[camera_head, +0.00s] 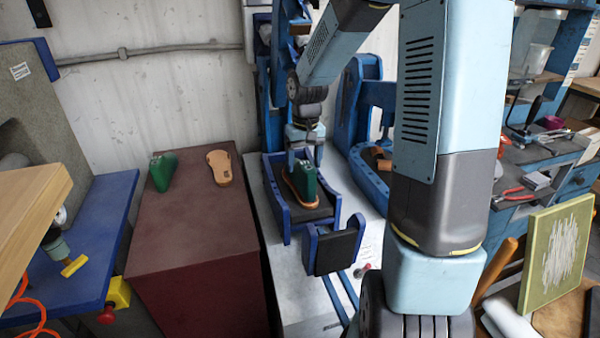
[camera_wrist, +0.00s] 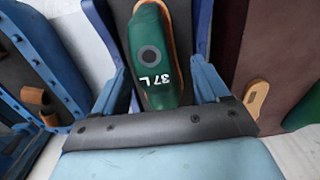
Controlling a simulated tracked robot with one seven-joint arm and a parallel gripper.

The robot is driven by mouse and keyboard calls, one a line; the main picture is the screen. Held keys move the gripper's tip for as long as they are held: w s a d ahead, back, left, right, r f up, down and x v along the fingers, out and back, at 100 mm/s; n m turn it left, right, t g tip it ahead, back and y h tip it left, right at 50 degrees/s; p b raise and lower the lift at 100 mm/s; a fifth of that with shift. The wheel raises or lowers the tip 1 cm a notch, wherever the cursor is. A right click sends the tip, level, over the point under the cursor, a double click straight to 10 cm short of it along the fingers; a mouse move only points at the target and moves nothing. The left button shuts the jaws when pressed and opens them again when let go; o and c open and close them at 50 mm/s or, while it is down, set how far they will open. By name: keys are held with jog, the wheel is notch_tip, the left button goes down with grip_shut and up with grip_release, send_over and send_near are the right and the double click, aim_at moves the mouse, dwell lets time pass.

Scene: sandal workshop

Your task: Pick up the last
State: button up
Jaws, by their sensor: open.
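A green last (camera_head: 305,182) stands on a tan sandal sole (camera_head: 288,187) inside a blue-framed press bed (camera_head: 322,217) with a dark pad. In the wrist view the last (camera_wrist: 152,60) shows a dark round hole and the white mark "37 L". My gripper (camera_head: 306,150) is above the last, pointing down. In the wrist view its two blue fingers (camera_wrist: 160,82) are open, one on each side of the last's near end. I cannot tell whether they touch it. The arm hides part of the last's top.
A second green last (camera_head: 163,172) and a loose tan sole (camera_head: 220,167) lie on the dark red bench (camera_head: 190,255) to the left. A blue curved machine frame (camera_head: 358,140) stands close on the right. A hinged blue part with a dark pad (camera_head: 335,251) is in front.

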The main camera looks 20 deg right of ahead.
jog(key=shift+s+d+f, duration=0.1)
jog(key=shift+d+f, duration=0.05)
jog(key=shift+f, duration=1.35)
jog(key=shift+d+f, duration=0.1)
jog(key=shift+f, duration=1.4)
jog(key=shift+c, duration=0.2)
jog(key=c, duration=1)
